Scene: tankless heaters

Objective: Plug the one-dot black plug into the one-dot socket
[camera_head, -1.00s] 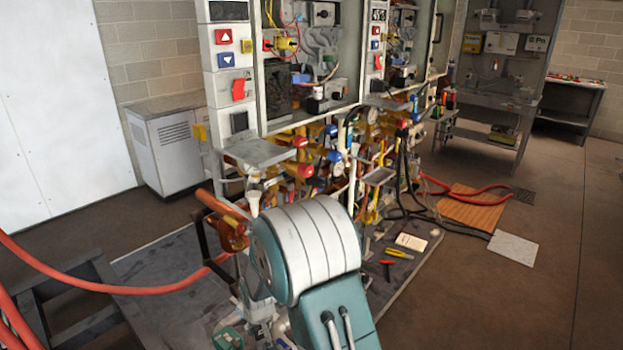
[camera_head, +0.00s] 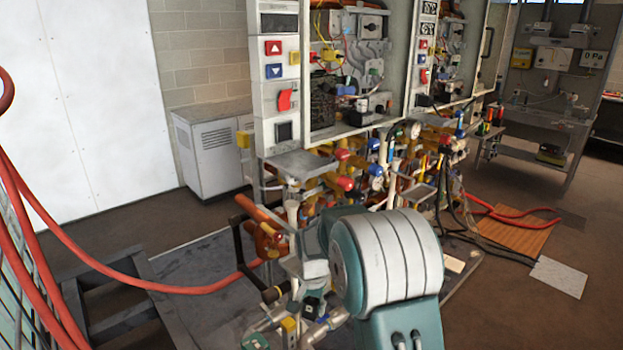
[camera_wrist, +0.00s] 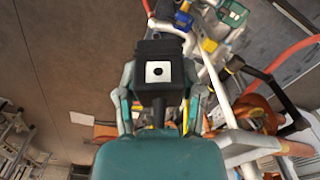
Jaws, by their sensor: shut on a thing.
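The one-dot black plug (camera_wrist: 158,93) is in my gripper (camera_wrist: 158,72) in the wrist view. Its white label with a single black dot faces the camera. A finger is on each side of the plug, shut on it. In the head view my teal and white arm covers part of the fixture; a small black piece (camera_head: 312,307) shows left of it, and I cannot tell if it is the plug. Green (camera_wrist: 232,14), blue (camera_wrist: 184,19) and yellow (camera_wrist: 209,45) parts lie beyond the plug in the wrist view. I cannot make out the one-dot socket.
A heater panel (camera_head: 285,80) stands above crowded pipes and valves. An orange valve (camera_head: 268,240) and a dark bar frame are near my gripper. A red hose (camera_head: 110,272) crosses the left side. A grey cabinet (camera_head: 210,145) stands behind.

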